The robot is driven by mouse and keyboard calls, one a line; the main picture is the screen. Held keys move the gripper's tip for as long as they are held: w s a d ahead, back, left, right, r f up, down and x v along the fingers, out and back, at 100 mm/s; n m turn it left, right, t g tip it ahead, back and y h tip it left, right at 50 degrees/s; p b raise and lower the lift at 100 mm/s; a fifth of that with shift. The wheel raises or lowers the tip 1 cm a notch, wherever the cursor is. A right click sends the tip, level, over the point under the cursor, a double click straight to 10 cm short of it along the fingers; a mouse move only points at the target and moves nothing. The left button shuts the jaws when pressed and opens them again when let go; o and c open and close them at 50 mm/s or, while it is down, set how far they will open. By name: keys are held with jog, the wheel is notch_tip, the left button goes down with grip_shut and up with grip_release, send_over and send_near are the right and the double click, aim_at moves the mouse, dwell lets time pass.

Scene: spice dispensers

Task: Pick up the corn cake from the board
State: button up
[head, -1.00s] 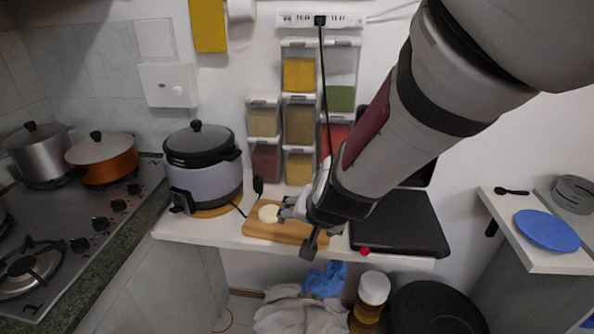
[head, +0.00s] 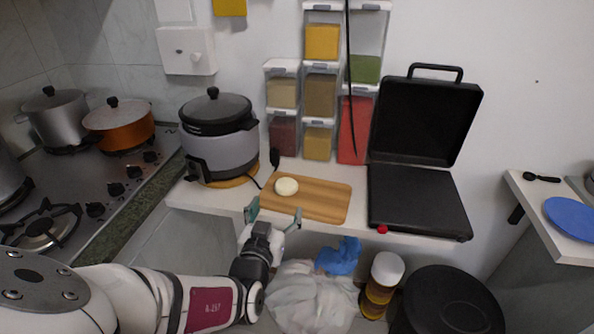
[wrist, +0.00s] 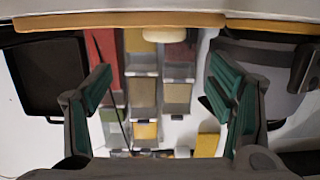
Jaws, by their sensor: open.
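The corn cake (head: 286,187) is a small pale round piece lying on the left end of the wooden board (head: 325,200). The board lies on the white counter. My gripper (head: 275,214) is open and empty at the counter's front edge, on the near side of the board and cake, with its fingers spread. In the wrist view, which looks upside down, my gripper's green-padded fingers (wrist: 160,85) stand wide apart. The corn cake (wrist: 157,34) shows at the top, between the fingers sideways, below the board's edge (wrist: 120,21). Nothing is between the fingers.
A grey cooker (head: 218,150) stands left of the board. An open black grill (head: 415,195) stands to its right. Stacked spice dispensers (head: 320,95) hang on the wall behind. A red knob (head: 382,230) is at the counter edge. A bag (head: 300,290) and jar (head: 380,280) are below.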

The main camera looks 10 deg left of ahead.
aim_at(284, 190)
jog(key=w, duration=0.5)
jog(key=w+f, duration=0.1)
jog(key=w, duration=0.1)
jog(key=shift+w+f+b, duration=0.1)
jog(key=shift+w+b, duration=0.1)
jog(key=shift+b, duration=0.15)
jog(key=shift+w+a+f, duration=0.1)
jog(key=shift+w+f, duration=0.05)
jog(key=shift+w, duration=0.7)
jog(key=shift+w+a+f, duration=0.15)
jog(key=shift+w+f, duration=0.05)
jog(key=shift+w, duration=0.65)
jog(key=shift+w+a+f, duration=0.1)
jog(key=shift+w+f, duration=0.05)
jog(key=shift+w, duration=0.7)
jog(key=shift+f, duration=0.1)
jog(key=shift+c, duration=0.2)
